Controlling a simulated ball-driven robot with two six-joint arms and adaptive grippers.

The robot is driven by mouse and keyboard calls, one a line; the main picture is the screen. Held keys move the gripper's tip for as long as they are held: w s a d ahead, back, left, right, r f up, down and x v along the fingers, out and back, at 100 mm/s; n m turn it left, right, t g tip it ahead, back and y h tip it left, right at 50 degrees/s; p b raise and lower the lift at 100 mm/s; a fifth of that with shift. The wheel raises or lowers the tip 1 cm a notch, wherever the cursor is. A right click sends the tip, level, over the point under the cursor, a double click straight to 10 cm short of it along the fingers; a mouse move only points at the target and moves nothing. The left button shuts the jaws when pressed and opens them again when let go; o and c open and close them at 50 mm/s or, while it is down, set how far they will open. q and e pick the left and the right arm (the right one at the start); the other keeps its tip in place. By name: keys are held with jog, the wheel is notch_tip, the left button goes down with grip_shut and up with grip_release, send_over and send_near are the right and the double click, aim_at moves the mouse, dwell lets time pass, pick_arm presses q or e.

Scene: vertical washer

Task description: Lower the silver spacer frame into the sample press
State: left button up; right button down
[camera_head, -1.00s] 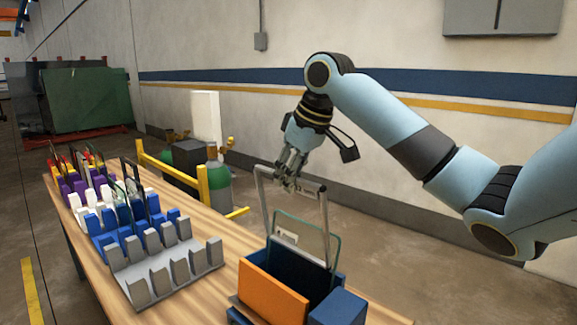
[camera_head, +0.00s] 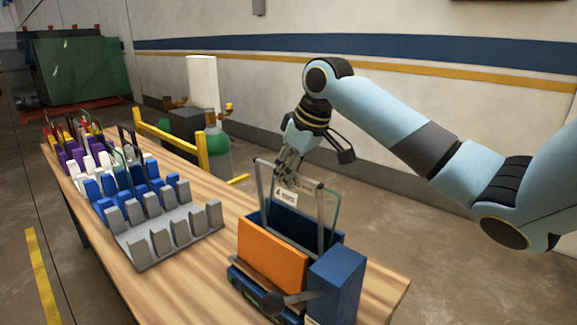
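The silver spacer frame (camera_head: 320,222) is upright, with its lower part inside the sample press (camera_head: 273,258). The press has an orange front plate and dark blue walls, with a blue block at its right. My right gripper (camera_head: 286,176) is above the press, with its fingers shut on the frame's top bar. A clear glass pane (camera_head: 334,210) with a greenish edge stands in the press close to the frame. A white label (camera_head: 285,197) shows just below the top bar. The frame's lower end is hidden by the press. My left gripper is not in view.
A grey slotted rack (camera_head: 170,240) stands left of the press on the wooden table (camera_head: 190,285). Blue, white and purple racks (camera_head: 130,185) holding panes stand farther back. A dark lever (camera_head: 275,301) is at the press front. Bare table lies between rack and press.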

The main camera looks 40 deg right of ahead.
jog(key=shift+f+b, duration=0.6)
jog(key=shift+f, duration=1.4)
jog(key=c, duration=1.4)
grip_release()
